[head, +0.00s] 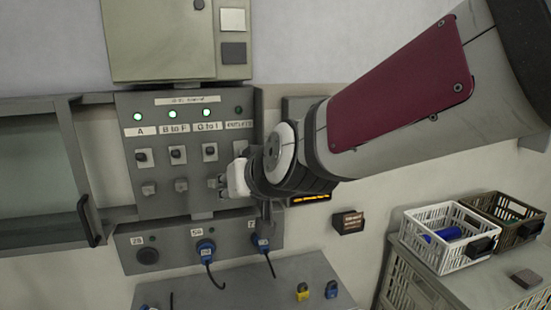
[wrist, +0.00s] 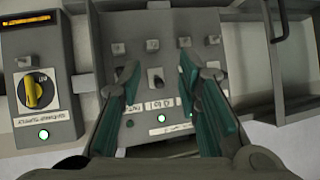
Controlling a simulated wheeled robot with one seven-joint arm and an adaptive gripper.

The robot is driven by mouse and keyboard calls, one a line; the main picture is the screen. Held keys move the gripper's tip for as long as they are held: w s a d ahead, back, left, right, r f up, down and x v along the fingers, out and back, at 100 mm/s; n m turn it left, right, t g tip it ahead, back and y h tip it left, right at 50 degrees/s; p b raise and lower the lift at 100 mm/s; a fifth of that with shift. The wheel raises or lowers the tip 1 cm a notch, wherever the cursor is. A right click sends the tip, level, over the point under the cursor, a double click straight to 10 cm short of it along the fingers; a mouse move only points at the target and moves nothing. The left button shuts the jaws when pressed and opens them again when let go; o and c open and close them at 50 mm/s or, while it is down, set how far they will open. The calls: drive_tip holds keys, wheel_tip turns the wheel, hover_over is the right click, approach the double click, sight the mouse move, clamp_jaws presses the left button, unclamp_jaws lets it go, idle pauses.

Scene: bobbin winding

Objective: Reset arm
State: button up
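My arm reaches in from the upper right in the head view, and my gripper (head: 230,181) is at the lower right of the grey switch panel (head: 123,170), partly hidden by my wrist. In the wrist view, which sees the panel upside down, my gripper (wrist: 158,70) is open with teal fingers spread apart. A dark switch knob (wrist: 155,80) shows between the fingers, in the column labelled G to I. The fingers look clear of it, though the depth is hard to tell. Nothing is held.
Green lamps (head: 137,117) are lit along the panel top. Blue plugs (head: 206,250) with cables sit in the socket strip below. A yellow padlock (head: 303,291) lies on the lower surface. White (head: 440,262) and brown crates stand right. A yellow rotary switch (wrist: 38,91) is beside the panel.

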drive_tip(key=s+d+f+m+g+h, duration=0.2)
drive_tip(key=s+d+h, duration=0.1)
drive_tip(key=s+d, duration=0.8)
drive_tip(key=s+d+f+m+g+h, duration=0.2)
drive_tip(key=s+d+f+g+h, duration=0.1)
drive_tip(key=s+d, duration=0.9)
drive_tip(key=d, duration=0.3)
drive_tip(key=shift+d, duration=0.3)
drive_tip(key=shift+s+r, duration=0.1)
